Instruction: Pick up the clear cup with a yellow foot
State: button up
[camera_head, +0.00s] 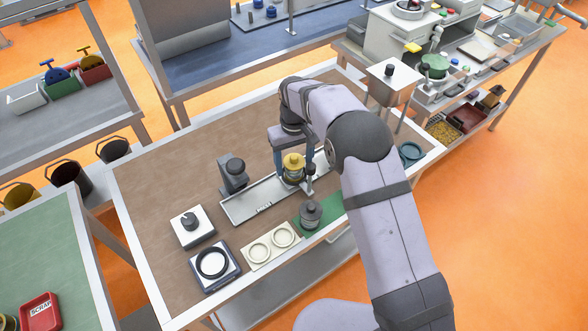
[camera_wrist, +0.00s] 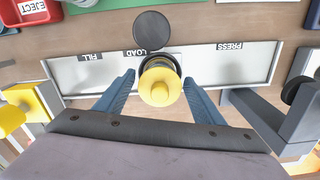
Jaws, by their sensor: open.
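The cup with the yellow foot (camera_head: 293,162) stands on the long pale tray, with the yellow end up. In the wrist view the yellow foot (camera_wrist: 160,86) is seen from above, at the LOAD label, with a dark rim around it. The clear wall is hard to make out. My gripper (camera_wrist: 159,78) is open, with one blue finger on each side of the cup. A small gap shows beside each finger. In the head view my gripper (camera_head: 294,172) is low over the tray, and its fingers partly hide the cup.
The tray (camera_head: 240,209) carries FILL, LOAD and PRESS labels. A dark grey upright block (camera_head: 233,174) stands by its left end. A grey stepped piece (camera_head: 311,214) stands on a green patch nearby. A pale plate with two rings (camera_head: 270,246) lies in front. Bare brown tabletop (camera_head: 180,145) is clear behind.

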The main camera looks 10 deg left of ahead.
jog(key=c, duration=1)
jog(key=shift+r, duration=0.1)
jog(key=shift+c, duration=0.2)
